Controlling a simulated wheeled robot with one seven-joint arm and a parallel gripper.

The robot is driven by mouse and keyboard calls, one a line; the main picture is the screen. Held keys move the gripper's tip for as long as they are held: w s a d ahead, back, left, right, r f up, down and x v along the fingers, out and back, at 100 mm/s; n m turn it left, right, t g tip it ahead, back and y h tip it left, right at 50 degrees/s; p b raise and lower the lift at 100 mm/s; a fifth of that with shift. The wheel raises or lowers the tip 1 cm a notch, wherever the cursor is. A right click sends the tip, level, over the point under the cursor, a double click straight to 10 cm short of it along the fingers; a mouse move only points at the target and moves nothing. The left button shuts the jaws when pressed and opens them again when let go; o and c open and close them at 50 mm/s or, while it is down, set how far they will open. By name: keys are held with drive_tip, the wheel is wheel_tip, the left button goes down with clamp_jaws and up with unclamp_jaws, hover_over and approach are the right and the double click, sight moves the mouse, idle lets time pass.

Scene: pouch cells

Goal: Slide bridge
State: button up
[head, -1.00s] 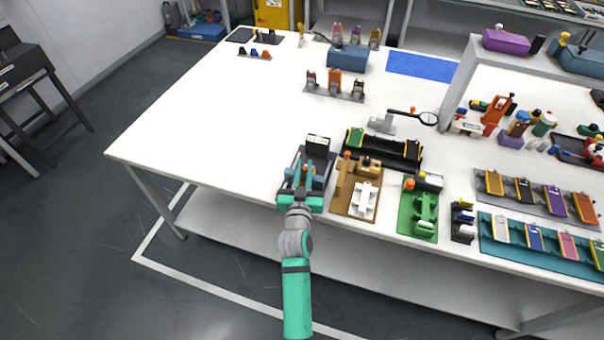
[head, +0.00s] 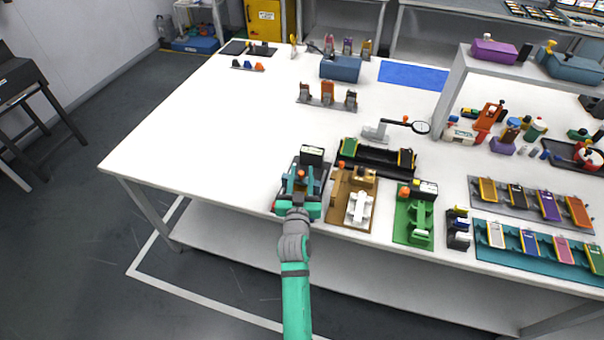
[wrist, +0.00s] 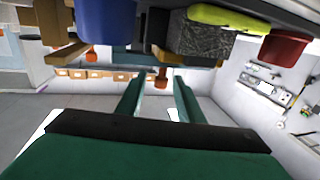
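A dark fixture (head: 313,153) with a white-labelled block at its back stands at the table's front edge in the head view. A blue block with an orange knob (head: 300,173) sits on it and may be the bridge; the task's bridge is not clearly marked. My gripper (head: 299,188) is over the front of this fixture. In the wrist view, my two teal fingers (wrist: 160,84) stand apart, with an orange knob (wrist: 160,77) seen between their tips and gaps on both sides. Whether the fingers touch anything is unclear. My gripper hides part of the fixture.
A brown fixture (head: 341,213) stands close on the right, then a green fixture (head: 402,232). A long black tray (head: 376,162) lies behind them. Racks of coloured pouch cells (head: 537,249) are farther right. The white table (head: 190,150) is clear to the left.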

drive_tip(key=s, duration=0.7)
drive_tip(key=s+a, duration=0.1)
drive_tip(key=s, duration=0.2)
drive_tip(key=shift+s, duration=0.2)
drive_tip(key=shift+w, duration=0.1)
drive_tip(key=shift+c, duration=0.3)
drive_tip(key=c, duration=0.5)
drive_tip(key=shift+a+f+n, duration=0.1)
drive_tip(key=shift+a+n, duration=0.05)
drive_tip(key=shift+n, duration=0.35)
clamp_jaws()
drive_tip(key=n, duration=0.2)
drive_tip(key=a+n, duration=0.1)
drive_tip(key=f+n, duration=0.1)
drive_tip(key=n, duration=0.1)
drive_tip(key=shift+s+a+n+g, duration=0.2)
drive_tip(key=shift+s+n+g, duration=0.1)
drive_tip(key=shift+s, duration=0.1)
drive_tip(key=s+n, duration=0.1)
drive_tip(key=n, duration=0.5)
drive_tip(key=n+h, duration=0.4)
drive_tip(key=n, duration=1.7)
approach(300, 176)
drive_tip(key=x, duration=0.6)
drive_tip(key=shift+w, duration=0.15)
